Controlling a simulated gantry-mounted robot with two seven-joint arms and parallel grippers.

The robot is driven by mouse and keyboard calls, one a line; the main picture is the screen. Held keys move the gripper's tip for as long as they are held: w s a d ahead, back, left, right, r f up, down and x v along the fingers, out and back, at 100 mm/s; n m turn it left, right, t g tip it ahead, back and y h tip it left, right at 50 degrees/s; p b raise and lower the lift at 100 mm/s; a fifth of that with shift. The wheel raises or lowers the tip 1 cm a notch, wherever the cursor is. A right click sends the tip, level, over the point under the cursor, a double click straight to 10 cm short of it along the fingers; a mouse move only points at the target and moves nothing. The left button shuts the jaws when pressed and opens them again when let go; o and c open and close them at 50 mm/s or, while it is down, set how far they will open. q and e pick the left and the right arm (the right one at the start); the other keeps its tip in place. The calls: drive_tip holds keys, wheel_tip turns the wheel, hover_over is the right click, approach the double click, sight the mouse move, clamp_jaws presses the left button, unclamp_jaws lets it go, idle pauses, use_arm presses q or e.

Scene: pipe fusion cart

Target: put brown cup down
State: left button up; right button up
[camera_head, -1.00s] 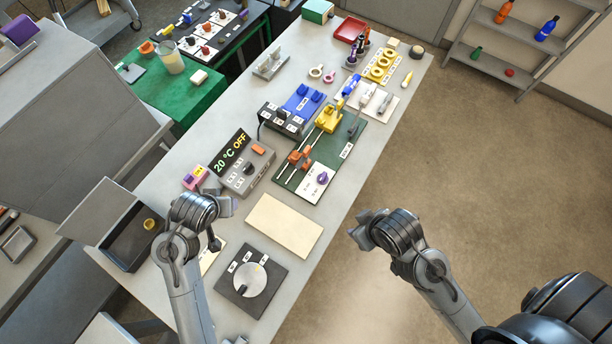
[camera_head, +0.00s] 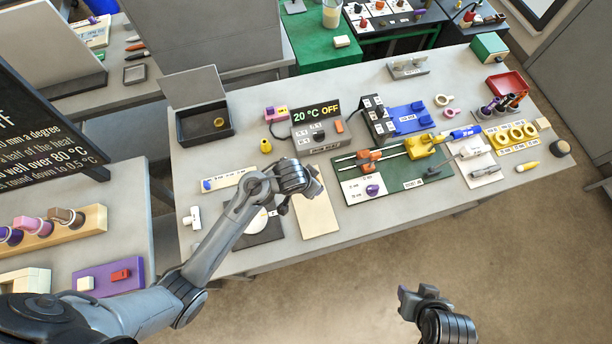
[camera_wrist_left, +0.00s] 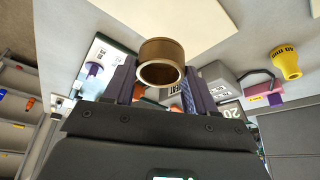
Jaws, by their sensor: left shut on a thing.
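In the left wrist view the brown cup (camera_wrist_left: 160,61), a short open ring-like cup, sits between the two fingers of my left gripper (camera_wrist_left: 158,88), which is shut on it. In the head view my left gripper (camera_head: 308,184) is above the table, over the upper left part of a bare beige board (camera_head: 316,212). The cup is hidden there behind the gripper. My right gripper (camera_head: 418,293) is off the table's front edge, over the floor; its opening is unclear.
A dark dial plate (camera_head: 262,232) lies left of the board, and a green fixture board (camera_head: 405,180) lies right of it. A yellow cup (camera_head: 265,146) stands behind, also visible in the left wrist view (camera_wrist_left: 287,63). A wooden rack (camera_head: 90,223) with cups stands at far left.

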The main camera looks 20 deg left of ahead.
use_arm(q)
drive_tip(key=w+a+f, duration=0.2)
drive_tip(key=w+a, duration=0.1)
drive_tip(key=shift+w+a+f, duration=0.15)
drive_tip(key=shift+w+f, duration=0.05)
drive_tip(key=shift+f, duration=0.15)
drive_tip(key=shift+w+a+f, duration=0.35)
drive_tip(key=shift+w+f, duration=0.1)
wheel_tip(320, 180, down, 3)
drive_tip(key=shift+b, duration=0.5)
drive_tip(key=shift+f, duration=0.45)
drive_tip(key=shift+f, duration=0.1)
drive_tip(key=o, duration=1.1)
drive_tip(key=shift+c, duration=0.2)
